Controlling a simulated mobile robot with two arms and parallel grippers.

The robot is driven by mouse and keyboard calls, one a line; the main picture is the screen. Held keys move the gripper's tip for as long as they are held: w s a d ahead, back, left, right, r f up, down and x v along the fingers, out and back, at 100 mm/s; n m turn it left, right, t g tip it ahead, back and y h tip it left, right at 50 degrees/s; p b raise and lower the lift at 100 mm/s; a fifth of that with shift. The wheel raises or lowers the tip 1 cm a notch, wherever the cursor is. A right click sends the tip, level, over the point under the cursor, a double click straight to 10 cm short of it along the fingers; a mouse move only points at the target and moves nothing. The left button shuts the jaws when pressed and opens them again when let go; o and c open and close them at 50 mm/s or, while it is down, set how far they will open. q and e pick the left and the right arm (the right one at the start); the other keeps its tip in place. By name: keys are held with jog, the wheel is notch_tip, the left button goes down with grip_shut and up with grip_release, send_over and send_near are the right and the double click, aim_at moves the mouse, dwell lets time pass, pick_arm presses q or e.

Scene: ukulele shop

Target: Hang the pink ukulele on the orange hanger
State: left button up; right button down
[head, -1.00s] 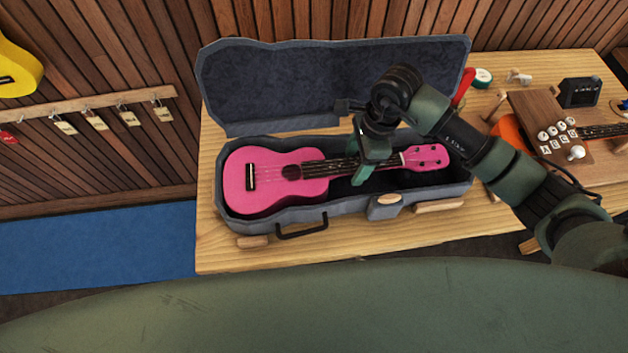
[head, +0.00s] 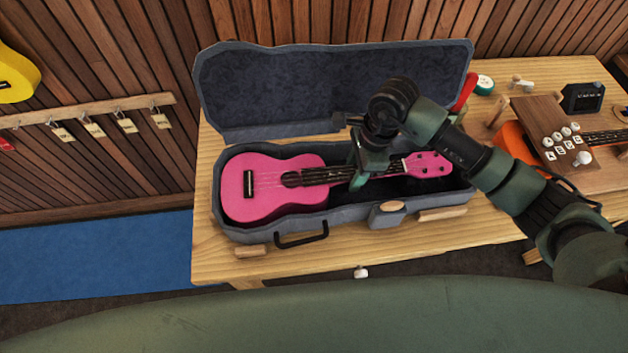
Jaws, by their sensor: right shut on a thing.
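The pink ukulele (head: 268,188) lies face up in the open grey case (head: 345,222) on the wooden bench. Its body is at the left and its headstock (head: 428,166) at the right. My right gripper (head: 357,180) is shut on the ukulele's neck, between the body and the headstock. The gripper hides part of the neck and strings. The ukulele appears to rest in the case. I see no orange hanger in the head view. My left gripper is not in view.
The case lid (head: 335,90) stands open behind the ukulele. Right of the case lie an orange instrument (head: 514,141) and a wooden board with lettered knobs (head: 560,150). A tag rail (head: 85,110) and yellow instrument (head: 15,75) are on the left wall.

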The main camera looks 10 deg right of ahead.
jog(key=shift+r, duration=0.1)
dwell(0.4)
jog(key=shift+r+p, duration=0.55)
jog(key=shift+r, duration=0.9)
jog(key=shift+r, duration=0.15)
jog(key=shift+r+p, duration=1.25)
jog(key=shift+r, duration=1.2)
notch_tip(320, 180, up, 5)
jog(key=shift+f+p, duration=0.1)
jog(key=shift+p, duration=1.1)
